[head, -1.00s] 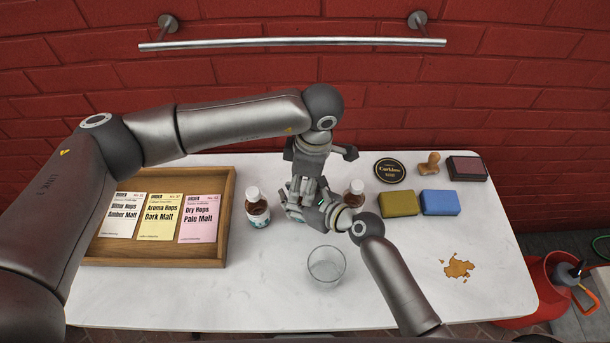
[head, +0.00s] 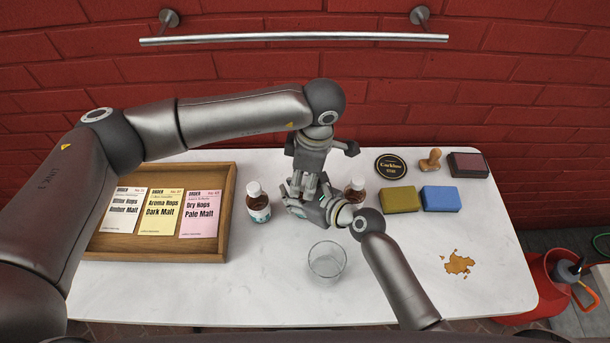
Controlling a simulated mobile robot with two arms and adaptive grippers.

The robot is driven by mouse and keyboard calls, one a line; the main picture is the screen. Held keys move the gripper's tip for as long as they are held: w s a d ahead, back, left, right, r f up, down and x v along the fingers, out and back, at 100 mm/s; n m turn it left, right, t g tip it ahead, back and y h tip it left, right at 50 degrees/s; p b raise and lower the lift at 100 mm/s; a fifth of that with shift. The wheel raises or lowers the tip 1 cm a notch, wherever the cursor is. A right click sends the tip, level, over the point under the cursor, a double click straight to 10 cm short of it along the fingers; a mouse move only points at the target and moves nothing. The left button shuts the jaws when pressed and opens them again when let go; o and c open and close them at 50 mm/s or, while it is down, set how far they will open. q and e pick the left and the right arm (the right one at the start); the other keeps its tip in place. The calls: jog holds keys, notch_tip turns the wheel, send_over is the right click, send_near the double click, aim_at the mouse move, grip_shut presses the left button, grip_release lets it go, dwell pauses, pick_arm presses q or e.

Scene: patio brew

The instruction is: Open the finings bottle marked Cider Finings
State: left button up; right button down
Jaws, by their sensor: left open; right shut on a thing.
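A brown bottle with a white cap (head: 257,203) stands upright right of the wooden tray. Another brown bottle with a white cap (head: 356,188) stands behind my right wrist, partly covered. Their labels are too small to read, so I cannot tell which is Cider Finings. My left gripper (head: 311,188) points down at the table's middle, open, directly above my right gripper. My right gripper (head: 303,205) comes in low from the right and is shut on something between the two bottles. My grippers hide nearly all of the held thing.
A clear glass (head: 326,263) stands in front of my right gripper. The wooden tray (head: 160,249) holds order cards. Yellow (head: 400,199) and blue (head: 440,199) sponges, a round sign (head: 391,167), a stamp (head: 430,161), an ink pad (head: 468,165) and a brown spill (head: 458,263) are at right.

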pick_arm(q)
jog(key=shift+r, duration=2.25)
pick_arm(e)
jog(key=shift+r, duration=0.1)
jog(key=c, duration=0.7)
grip_release()
jog(key=shift+s+d, duration=0.1)
